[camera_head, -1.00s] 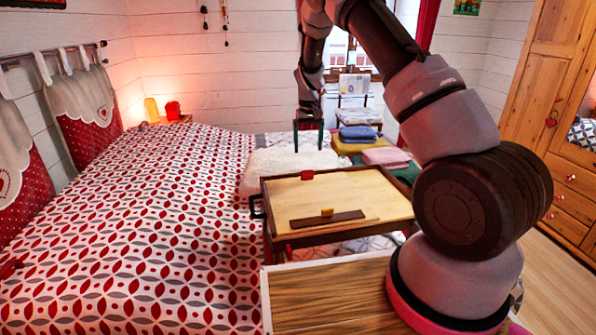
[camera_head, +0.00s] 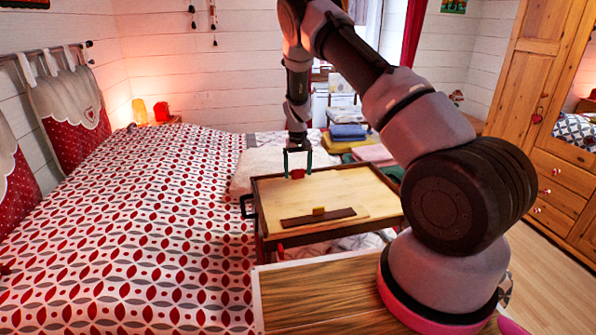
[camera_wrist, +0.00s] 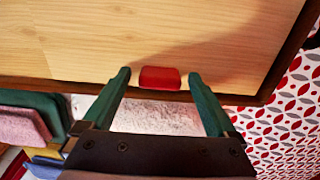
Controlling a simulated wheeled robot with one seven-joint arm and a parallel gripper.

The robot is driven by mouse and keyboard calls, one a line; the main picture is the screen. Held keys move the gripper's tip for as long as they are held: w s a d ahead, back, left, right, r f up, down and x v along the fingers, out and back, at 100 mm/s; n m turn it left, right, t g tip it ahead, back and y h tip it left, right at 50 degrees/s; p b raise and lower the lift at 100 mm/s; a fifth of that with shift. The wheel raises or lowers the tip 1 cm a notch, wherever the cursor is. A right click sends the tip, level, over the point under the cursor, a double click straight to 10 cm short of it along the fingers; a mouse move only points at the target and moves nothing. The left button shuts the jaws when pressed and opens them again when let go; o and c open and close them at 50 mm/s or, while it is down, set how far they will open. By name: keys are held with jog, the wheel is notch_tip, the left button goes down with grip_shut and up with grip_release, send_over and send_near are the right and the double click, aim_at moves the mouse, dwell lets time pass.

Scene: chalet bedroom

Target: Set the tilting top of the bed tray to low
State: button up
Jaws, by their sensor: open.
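A red tab (camera_head: 298,173) sits at the top's far edge. In the wrist view, the red tab (camera_wrist: 160,78) lies between and just beyond the fingertips (camera_wrist: 158,80). I cannot tell whether they touch it.
The bed (camera_head: 150,220) with a red-and-grey patterned cover fills the left. A black handle (camera_head: 248,206) juts from the tray's left side. Folded cloths (camera_head: 348,132) are stacked behind the tray. A wooden surface (camera_head: 330,290) lies in front, a wardrobe (camera_head: 545,110) at right.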

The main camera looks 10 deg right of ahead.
jog(key=shift+c, duration=0.3)
grip_shut()
jog(key=s+r+t, duration=0.2)
jog(key=s+r, duration=0.2)
jog(key=r, duration=0.7)
jog(key=shift+s+d, duration=0.15)
jog(key=shift+s, duration=0.15)
jog(key=shift+o, duration=0.3)
grip_release()
jog(key=shift+r, duration=0.1)
